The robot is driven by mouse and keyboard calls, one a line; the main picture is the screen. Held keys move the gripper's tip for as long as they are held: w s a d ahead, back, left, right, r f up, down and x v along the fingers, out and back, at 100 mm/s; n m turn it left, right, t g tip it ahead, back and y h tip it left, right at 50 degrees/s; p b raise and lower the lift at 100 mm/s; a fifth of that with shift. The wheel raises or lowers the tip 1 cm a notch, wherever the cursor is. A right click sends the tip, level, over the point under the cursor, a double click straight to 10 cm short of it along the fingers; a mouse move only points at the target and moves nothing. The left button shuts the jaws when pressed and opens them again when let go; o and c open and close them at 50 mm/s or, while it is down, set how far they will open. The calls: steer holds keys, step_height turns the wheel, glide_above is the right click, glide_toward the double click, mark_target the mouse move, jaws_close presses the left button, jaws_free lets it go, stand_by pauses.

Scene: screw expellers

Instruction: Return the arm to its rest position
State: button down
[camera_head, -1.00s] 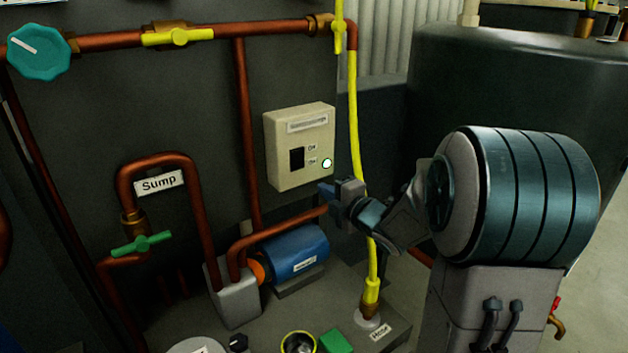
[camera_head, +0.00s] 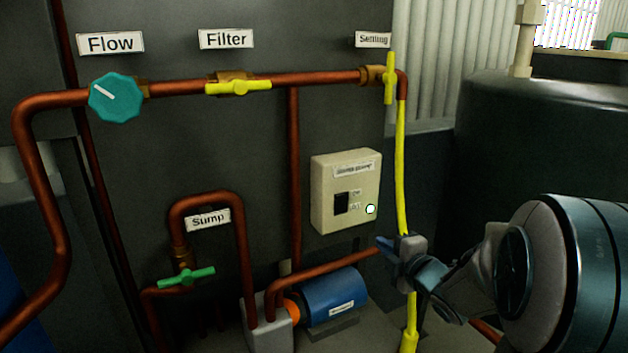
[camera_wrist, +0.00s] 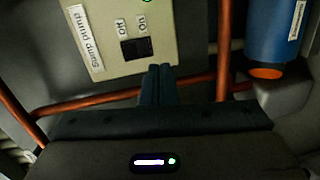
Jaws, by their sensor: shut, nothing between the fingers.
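My gripper (camera_head: 384,246) is shut and empty, just below and to the right of the beige pump switch box (camera_head: 345,190) in the head view. My arm reaches in from the right edge. In the wrist view my gripper's closed fingers (camera_wrist: 157,72) point at the lower edge of the switch box (camera_wrist: 120,35), close to its dark rocker switch (camera_wrist: 137,48). I cannot tell whether they touch it. The box has a lit round lamp (camera_head: 370,209), which shows green in the wrist view (camera_wrist: 147,1).
Copper pipes (camera_head: 293,170) and a yellow hose (camera_head: 401,150) run near my arm. The blue pump (camera_head: 335,296) sits below. Valves include the teal flow knob (camera_head: 115,97), yellow filter handle (camera_head: 238,87), yellow settling handle (camera_head: 390,78) and green sump handle (camera_head: 187,277). A dark tank (camera_head: 540,130) stands right.

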steer(key=s+d+r+m+g+h+p, duration=0.2)
steer(key=s+r+m+g+h+p, duration=0.45)
steer(key=r+m+p, duration=0.55)
steer(key=s+a+r+m+g+p, duration=0.2)
steer(key=s+a+m+g+p, duration=0.1)
steer(key=s, duration=0.6)
steer(key=s+a+r+m+g+y+p, duration=0.1)
steer(key=s+a+r+m+g+p, duration=0.1)
steer(key=s, duration=0.8)
steer(key=a+m+g+p, duration=0.1)
steer(key=a+m+p, duration=0.1)
steer(key=m+p, duration=0.1)
steer(key=shift+s+a+m, duration=0.2)
steer(key=shift+s+m, duration=0.1)
steer(key=shift+m, duration=0.3)
